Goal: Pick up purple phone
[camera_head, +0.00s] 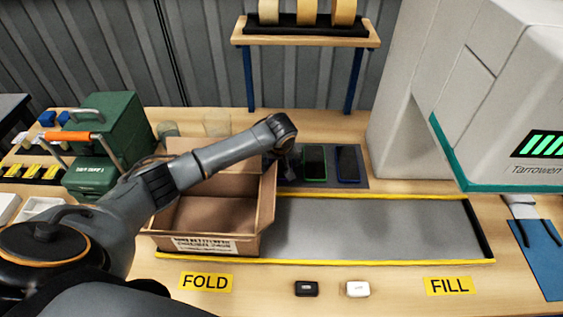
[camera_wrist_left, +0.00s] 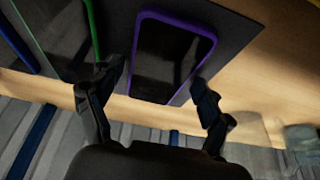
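The purple phone (camera_wrist_left: 172,55) has a dark screen and a purple rim. It lies on a dark mat in the left wrist view. My left gripper (camera_wrist_left: 156,82) is open, with one finger on each side of the phone's near end. I cannot tell whether the fingers touch it. In the head view my left gripper (camera_head: 284,160) is over the left end of the dark mat, partly behind the carton, and the purple phone is mostly hidden there. My right gripper is not in view.
A green-rimmed phone (camera_head: 315,163) and a blue-rimmed phone (camera_head: 348,163) lie to the right on the mat (camera_head: 331,182). An open carton (camera_head: 215,217) stands in front, under my left arm. A shelf (camera_head: 305,38) rises behind.

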